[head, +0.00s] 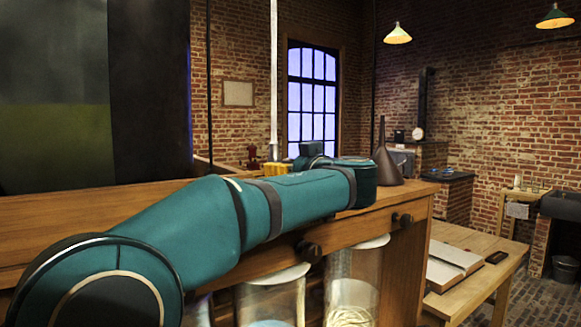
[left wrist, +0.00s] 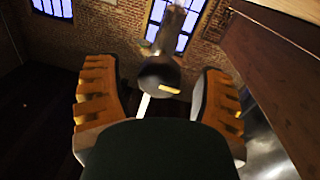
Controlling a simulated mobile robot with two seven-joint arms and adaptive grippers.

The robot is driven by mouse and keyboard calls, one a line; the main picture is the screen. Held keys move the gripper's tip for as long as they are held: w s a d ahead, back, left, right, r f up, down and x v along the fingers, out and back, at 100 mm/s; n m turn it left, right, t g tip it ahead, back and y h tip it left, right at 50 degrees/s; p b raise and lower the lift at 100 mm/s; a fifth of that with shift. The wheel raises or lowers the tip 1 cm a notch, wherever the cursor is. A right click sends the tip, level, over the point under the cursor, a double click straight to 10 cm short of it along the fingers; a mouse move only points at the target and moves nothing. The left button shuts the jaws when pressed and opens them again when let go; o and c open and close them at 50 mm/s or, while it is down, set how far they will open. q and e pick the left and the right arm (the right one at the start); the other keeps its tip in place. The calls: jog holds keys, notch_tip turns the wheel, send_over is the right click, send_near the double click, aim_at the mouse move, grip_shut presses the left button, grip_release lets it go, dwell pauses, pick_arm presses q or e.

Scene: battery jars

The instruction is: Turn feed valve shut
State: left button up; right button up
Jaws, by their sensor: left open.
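A pale vertical pipe (head: 273,70) comes down to a grey fitting (head: 274,148) beyond my arm. My left gripper (head: 276,168) is by the pipe's lower end, and only its yellow finger pads show there. In the left wrist view the left gripper (left wrist: 158,98) is open, one ribbed orange finger on each side. Between the fingers is a dark round fitting (left wrist: 156,76), probably the feed valve, with a pale bar under it and a small yellow strip. I see no clear contact with either finger. My right gripper is not in view.
A wooden cabinet (head: 422,240) holds glass jars (head: 270,300) below my arm. Dark knobs (head: 403,220) stick out of its front. A dark funnel (head: 386,165) stands on its top at right. A low table (head: 470,285) with an open book (head: 450,262) stands farther right.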

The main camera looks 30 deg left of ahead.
pick_arm(q)
grip_shut()
